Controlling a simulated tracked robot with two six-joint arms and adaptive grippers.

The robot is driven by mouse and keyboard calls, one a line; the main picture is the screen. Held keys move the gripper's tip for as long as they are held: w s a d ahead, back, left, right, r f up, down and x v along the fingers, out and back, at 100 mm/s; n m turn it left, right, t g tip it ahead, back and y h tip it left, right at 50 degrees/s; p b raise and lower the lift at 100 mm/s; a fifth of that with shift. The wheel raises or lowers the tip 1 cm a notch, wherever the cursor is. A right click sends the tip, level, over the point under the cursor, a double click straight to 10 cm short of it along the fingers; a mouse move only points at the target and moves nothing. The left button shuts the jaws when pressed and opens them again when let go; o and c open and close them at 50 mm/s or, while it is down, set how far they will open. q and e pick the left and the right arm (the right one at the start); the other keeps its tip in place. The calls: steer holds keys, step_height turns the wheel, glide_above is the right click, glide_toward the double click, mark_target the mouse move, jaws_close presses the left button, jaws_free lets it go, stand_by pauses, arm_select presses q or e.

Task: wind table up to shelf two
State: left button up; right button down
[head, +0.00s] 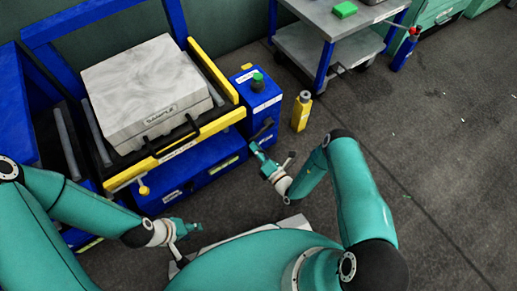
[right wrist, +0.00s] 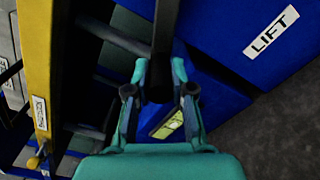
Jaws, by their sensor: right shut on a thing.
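A dark lever (head: 263,130) sticks out from a blue box (head: 262,104) at the right end of the press. In the right wrist view the box bears a "LIFT" label (right wrist: 271,31). My right gripper (head: 256,147) is shut on this lever; in the right wrist view its fingers (right wrist: 160,92) close around the dark bar (right wrist: 165,35). The press table (head: 176,158) has a yellow front beam and carries a pale marbled block (head: 143,85) labelled "SAMPLE". My left gripper (head: 192,228) is low in front of the press, away from it; its finger opening is unclear.
A green knob (head: 257,82) sits on top of the blue box. A yellow bottle (head: 301,111) stands on the floor just right of it. A grey two-level cart (head: 318,48) with a green block (head: 344,10) stands at the back. The floor at right is mostly clear.

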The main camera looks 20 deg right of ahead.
steer(key=r+m+p, duration=0.1)
steer(key=r, duration=0.1)
steer(key=r+m+p, duration=0.1)
steer(key=shift+s+a+r+m, duration=0.2)
steer(key=shift+a+r+m, duration=0.2)
stand_by(0.4)
steer(key=c, duration=1.1)
jaws_free()
steer(key=shift+r, duration=0.15)
steer(key=shift+o, duration=0.4)
